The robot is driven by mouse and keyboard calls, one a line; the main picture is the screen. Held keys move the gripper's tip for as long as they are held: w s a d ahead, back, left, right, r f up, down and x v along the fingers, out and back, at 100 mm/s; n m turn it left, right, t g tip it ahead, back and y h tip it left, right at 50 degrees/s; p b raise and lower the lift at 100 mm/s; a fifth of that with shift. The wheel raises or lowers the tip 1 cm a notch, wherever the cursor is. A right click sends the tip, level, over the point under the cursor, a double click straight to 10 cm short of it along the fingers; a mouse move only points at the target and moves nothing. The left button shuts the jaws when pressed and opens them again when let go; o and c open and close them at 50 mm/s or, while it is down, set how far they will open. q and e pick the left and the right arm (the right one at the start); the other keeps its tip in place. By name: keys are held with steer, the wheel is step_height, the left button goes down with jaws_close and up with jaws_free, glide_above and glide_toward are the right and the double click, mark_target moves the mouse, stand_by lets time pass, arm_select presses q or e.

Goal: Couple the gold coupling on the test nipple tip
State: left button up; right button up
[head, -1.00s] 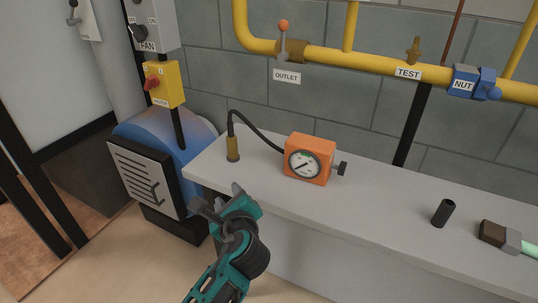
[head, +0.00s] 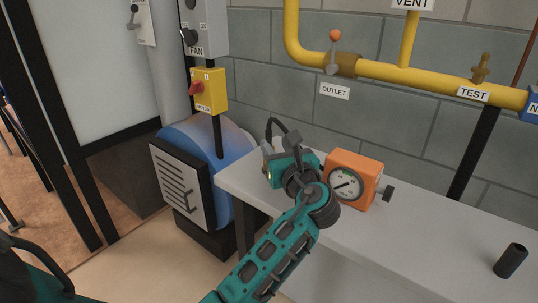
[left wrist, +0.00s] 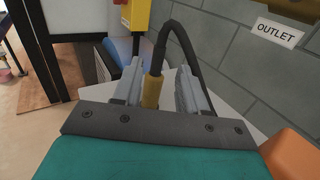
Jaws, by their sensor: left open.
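The gold coupling (left wrist: 151,92) stands upright at the end of a black hose (left wrist: 178,42) in the left wrist view. My left gripper (left wrist: 158,84) is open, with one finger on each side of the coupling and gaps between. In the head view my left gripper (head: 270,154) is over the bench's left end and hides the coupling. The hose (head: 287,126) arches up behind it. An orange gauge box (head: 353,178) with a round dial sits just right of the gripper. The brass test nipple (head: 480,68) points up from the yellow pipe, above the TEST label (head: 473,94). My right gripper is not in view.
The yellow pipe (head: 430,77) runs along the block wall, with an orange-knobbed outlet valve (head: 336,54). A black cylinder (head: 511,260) stands on the grey bench (head: 420,236). A blue fan housing (head: 215,150) and yellow switch box (head: 208,90) are at left.

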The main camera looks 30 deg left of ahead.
mark_target(270, 141)
arm_select(q)
steer(key=shift+w+a+f+b, duration=0.2)
steer(key=shift+w+a+b, duration=0.1)
steer(key=shift+a, duration=0.25)
steer(key=b+x, duration=0.1)
steer(key=x, duration=0.2)
steer(key=shift+w+a+f, duration=0.2)
steer(key=shift+a, duration=0.1)
steer(key=shift+w+a, duration=0.15)
steer(key=shift+c, duration=0.7)
jaws_close()
